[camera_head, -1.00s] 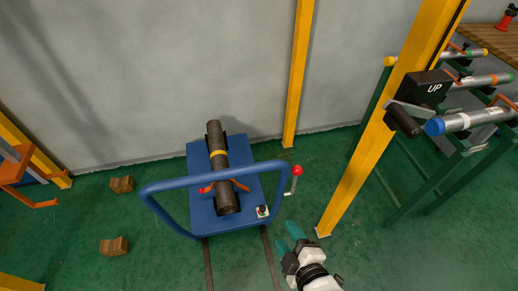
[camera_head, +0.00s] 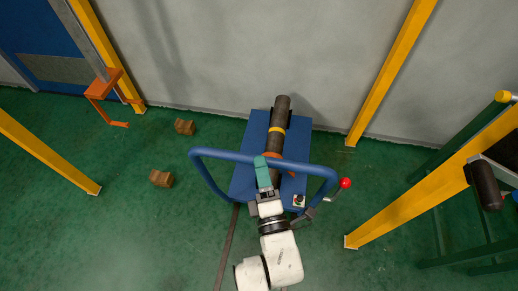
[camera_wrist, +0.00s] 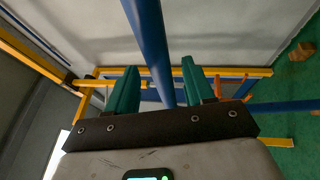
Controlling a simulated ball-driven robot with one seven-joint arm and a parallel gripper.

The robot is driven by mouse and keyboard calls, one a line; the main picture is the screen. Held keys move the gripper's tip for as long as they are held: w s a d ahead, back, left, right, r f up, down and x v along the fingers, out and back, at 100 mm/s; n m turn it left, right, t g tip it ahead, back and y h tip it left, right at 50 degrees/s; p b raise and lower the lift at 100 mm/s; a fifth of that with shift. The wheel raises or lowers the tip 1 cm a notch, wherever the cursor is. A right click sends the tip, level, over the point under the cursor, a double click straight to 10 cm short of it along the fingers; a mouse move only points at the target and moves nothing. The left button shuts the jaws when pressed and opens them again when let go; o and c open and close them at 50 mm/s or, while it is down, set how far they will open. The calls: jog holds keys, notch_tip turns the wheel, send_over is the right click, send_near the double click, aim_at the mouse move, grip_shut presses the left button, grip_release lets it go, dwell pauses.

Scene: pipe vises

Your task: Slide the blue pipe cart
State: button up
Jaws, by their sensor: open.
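The blue pipe cart (camera_head: 249,140) stands on the green floor near the wall, with a dark pipe (camera_head: 282,108) strapped on its deck. Its blue tubular handle (camera_head: 215,153) loops toward me. My gripper (camera_head: 261,158) is at the middle of the handle's top bar, its teal fingers overlapping the bar. In the wrist view, my gripper (camera_wrist: 158,65) is open and the blue bar (camera_wrist: 149,40) runs between its two fingers. I cannot tell whether the fingers touch the bar. My gripper and wrist hide part of the cart's front.
A red-knobbed lever (camera_head: 345,183) sticks out at the cart's right. Two wooden chocks (camera_head: 161,178) lie on the floor to the left. Yellow posts (camera_head: 440,190) stand on both sides. A dark rail (camera_head: 228,247) runs on the floor from the cart toward me.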

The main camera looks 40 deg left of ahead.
jog(key=x, duration=0.4)
jog(key=shift+w+a, duration=0.25)
jog(key=shift+a, duration=0.05)
grip_shut()
dwell(0.3)
